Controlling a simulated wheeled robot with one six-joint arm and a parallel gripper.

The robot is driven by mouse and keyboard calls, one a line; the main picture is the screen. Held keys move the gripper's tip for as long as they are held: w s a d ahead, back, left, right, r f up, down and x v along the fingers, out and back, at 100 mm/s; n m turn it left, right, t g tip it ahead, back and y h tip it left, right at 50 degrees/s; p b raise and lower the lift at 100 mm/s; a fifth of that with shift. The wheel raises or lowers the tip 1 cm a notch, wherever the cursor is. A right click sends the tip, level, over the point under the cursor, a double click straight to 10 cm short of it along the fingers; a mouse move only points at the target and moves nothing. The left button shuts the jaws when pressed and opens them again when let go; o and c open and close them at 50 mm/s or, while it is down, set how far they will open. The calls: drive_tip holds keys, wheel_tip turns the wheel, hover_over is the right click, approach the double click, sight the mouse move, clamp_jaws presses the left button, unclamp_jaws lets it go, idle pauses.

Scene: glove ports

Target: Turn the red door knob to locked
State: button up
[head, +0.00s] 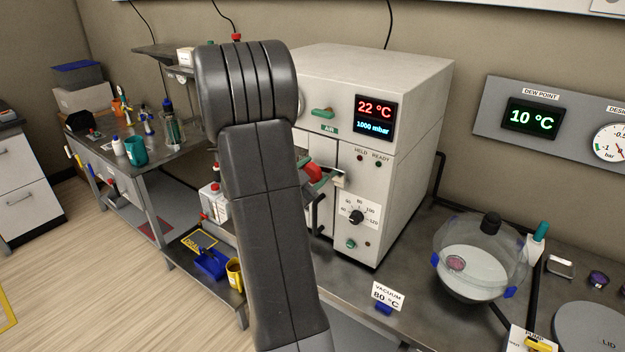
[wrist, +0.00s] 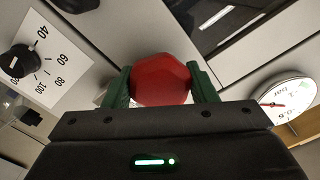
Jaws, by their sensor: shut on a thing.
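The red door knob (wrist: 162,80) is a faceted red grip in the middle of the wrist view. My gripper (wrist: 160,88) has a green finger on each side of it, and both fingers touch the knob. The gripper is shut on it. In the head view, a red part (head: 315,173) shows on the front of the white vacuum oven (head: 401,145), just right of my arm. My dark arm hides most of the gripper and part of the oven door there. Any locked or unlocked mark around the knob is hidden or cannot be read.
A temperature dial (head: 356,216) sits right of the door. A green handle (head: 322,113) is above it. A glass desiccator (head: 480,262) and a sign reading VACUUM 80 °C (head: 388,295) stand on the bench to the right.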

drive_tip(key=m+b, duration=0.1)
drive_tip(key=b, duration=0.1)
drive_tip(key=shift+f+m+b, duration=0.2)
drive_tip(key=shift+m+b, duration=0.1)
drive_tip(key=shift+b, duration=0.05)
drive_tip(key=shift+r+m, duration=0.15)
drive_tip(key=shift+m, duration=0.15)
drive_tip(key=o, duration=1.4)
drive_tip(key=shift+r, duration=0.1)
drive_tip(key=b+v, duration=0.2)
drive_tip(key=v, duration=1.2)
drive_tip(key=shift+b, duration=0.3)
drive_tip(key=shift+w, duration=0.1)
